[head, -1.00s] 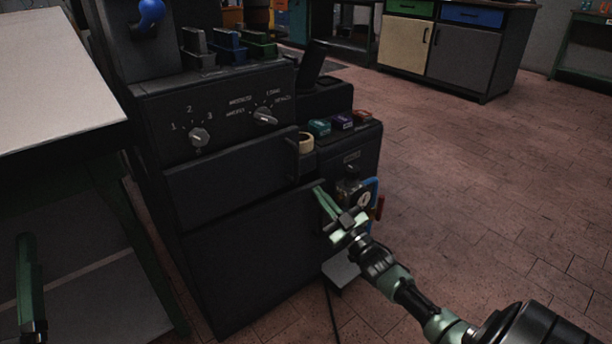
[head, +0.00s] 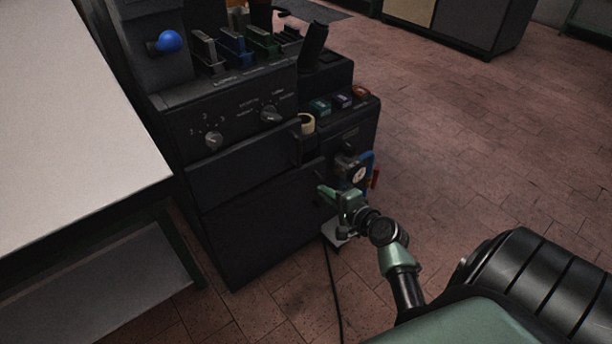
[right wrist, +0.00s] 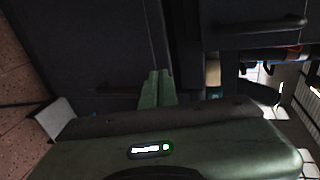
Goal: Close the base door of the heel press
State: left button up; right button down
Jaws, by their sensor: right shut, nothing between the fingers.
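The heel press is a tall black cabinet-like machine (head: 225,115) left of centre in the head view. Its base door (head: 255,230) is the large dark lower panel below a drawer-like panel (head: 250,158). The door looks about flush with the front; I cannot tell whether it is fully shut. My right gripper (head: 323,191) is shut and empty at the door's right edge, and I cannot tell whether it touches. In the right wrist view its green fingertips (right wrist: 158,76) lie together against dark panels. My left gripper is not in view.
A white-topped table (head: 70,120) stands close on the press's left. A gauge (head: 357,174) with blue and red parts sits just beyond my right gripper. A black cable (head: 333,285) runs over the floor. The brick floor (head: 500,150) at the right is mostly free.

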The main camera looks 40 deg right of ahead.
jog(key=b, duration=0.1)
send_near(300, 172)
notch_tip(300, 172, down, 2)
jog(key=w, duration=0.5)
jog(key=shift+w+d+b, duration=0.15)
jog(key=shift+w+b, duration=0.2)
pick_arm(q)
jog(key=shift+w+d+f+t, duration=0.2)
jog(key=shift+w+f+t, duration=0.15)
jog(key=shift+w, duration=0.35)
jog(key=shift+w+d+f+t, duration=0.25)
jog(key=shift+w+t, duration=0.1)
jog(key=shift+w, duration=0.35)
pick_arm(e)
jog(key=shift+w, duration=0.35)
